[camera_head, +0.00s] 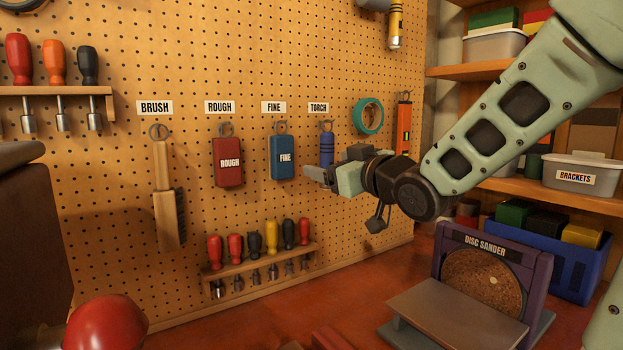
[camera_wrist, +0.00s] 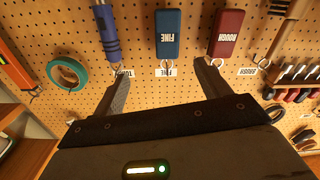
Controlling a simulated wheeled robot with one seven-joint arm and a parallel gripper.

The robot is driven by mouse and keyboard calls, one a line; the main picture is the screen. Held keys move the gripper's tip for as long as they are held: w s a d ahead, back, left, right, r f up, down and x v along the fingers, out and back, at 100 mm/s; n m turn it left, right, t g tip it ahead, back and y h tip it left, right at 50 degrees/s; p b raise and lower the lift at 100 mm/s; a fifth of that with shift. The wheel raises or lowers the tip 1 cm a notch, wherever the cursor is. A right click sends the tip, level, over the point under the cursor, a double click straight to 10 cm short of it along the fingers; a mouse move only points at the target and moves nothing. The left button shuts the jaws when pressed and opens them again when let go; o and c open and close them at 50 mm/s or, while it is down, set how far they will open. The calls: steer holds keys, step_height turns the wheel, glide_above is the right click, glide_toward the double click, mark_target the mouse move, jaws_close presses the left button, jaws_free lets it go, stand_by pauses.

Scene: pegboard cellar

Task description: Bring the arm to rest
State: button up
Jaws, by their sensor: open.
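My arm reaches in from the upper right in the head view. My gripper (camera_head: 312,180) points left, in front of the pegboard near the blue torch (camera_head: 327,142), and partly hides the torch's lower end. The wrist view looks at the pegboard upside down. There my gripper (camera_wrist: 160,76) has its two fingers spread wide with nothing between them. The torch (camera_wrist: 105,32), the blue FINE block (camera_wrist: 168,34) and the red ROUGH block (camera_wrist: 226,34) hang beyond the fingers, each by its label.
A brush (camera_head: 164,195) hangs at the left and a teal tape roll (camera_head: 368,116) at the right. A low rack (camera_head: 262,262) holds several screwdrivers. A disc sander (camera_head: 487,285) stands on the red bench below my arm. Shelves with bins (camera_head: 580,174) are at the right.

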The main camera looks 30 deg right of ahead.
steer(key=s+a+f+n+g+y, duration=0.1)
steer(key=s+a+f+g, duration=0.2)
steer(key=a+f+g, duration=0.35)
steer(key=s+a+f+n+g+y, duration=0.1)
steer(key=s+a+f+g, duration=0.15)
steer(key=a+f, duration=0.75)
steer(key=s+a+f+n+g, duration=0.1)
steer(key=s+a+f+g, duration=0.1)
steer(key=s, duration=0.4)
steer(key=s+a+f+n+g+h, duration=0.1)
steer(key=s+a+f+g, duration=0.2)
steer(key=s, duration=0.4)
steer(key=s+a+f+n+g, duration=0.1)
steer(key=s+a+f+g, duration=0.1)
steer(key=s+g, duration=0.2)
steer(key=shift+s+a+f, duration=0.15)
steer(key=shift+s+f, duration=0.05)
steer(key=shift+s, duration=0.4)
steer(key=shift+s+a+f, duration=0.1)
steer(key=shift+s+f, duration=0.05)
steer(key=shift+s, duration=0.45)
